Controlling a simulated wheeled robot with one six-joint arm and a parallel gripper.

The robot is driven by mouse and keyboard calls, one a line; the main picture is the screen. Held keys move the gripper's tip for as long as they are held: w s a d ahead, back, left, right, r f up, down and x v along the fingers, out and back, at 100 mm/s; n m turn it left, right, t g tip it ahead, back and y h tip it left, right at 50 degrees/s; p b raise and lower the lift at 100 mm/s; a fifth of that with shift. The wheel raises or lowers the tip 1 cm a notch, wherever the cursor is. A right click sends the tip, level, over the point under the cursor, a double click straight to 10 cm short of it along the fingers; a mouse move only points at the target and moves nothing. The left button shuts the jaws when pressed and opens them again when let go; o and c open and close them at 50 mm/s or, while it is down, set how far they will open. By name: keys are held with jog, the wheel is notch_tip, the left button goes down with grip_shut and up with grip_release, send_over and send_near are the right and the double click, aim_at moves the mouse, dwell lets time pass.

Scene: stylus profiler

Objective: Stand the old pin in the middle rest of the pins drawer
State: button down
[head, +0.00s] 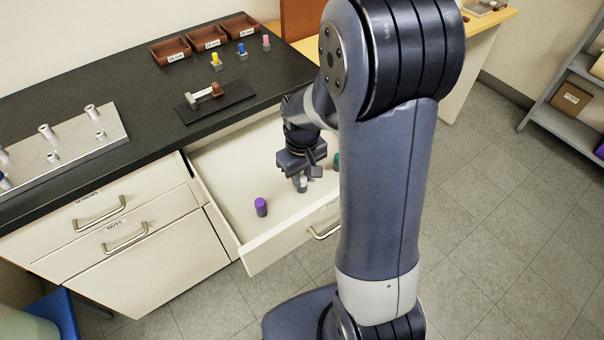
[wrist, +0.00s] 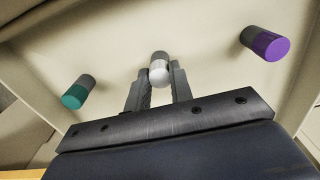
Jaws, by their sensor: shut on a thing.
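The pins drawer (head: 228,190) is pulled open below the black counter. My gripper (head: 303,179) is inside it, shut on a pin with a white or silver top (wrist: 159,74), which I take to be the old pin. The pin is upright between the fingertips (wrist: 158,88), with a grey lower part. It stands at or just above the drawer floor; I cannot tell whether it touches. A purple-topped pin (head: 261,207) stands on one side of it and a teal-topped pin (head: 337,160) on the other. In the wrist view the teal one is left and the purple one right.
On the counter are a dark plate with a small device (head: 214,103), several brown trays (head: 206,39), small coloured pins (head: 241,50) and a metal rack (head: 70,145) with posts. The drawer front (head: 285,240) and side walls surround my gripper. My arm hides the drawer's right end.

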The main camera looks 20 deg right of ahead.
aim_at(302, 178)
jog(key=c, duration=1.2)
grip_release()
jog(key=shift+o, duration=0.2)
jog(key=shift+c, duration=0.5)
notch_tip(302, 178, up, 7)
jog(key=p, duration=0.6)
jog(key=shift+r, duration=0.1)
notch_tip(302, 178, up, 11)
jog(key=shift+f, duration=0.2)
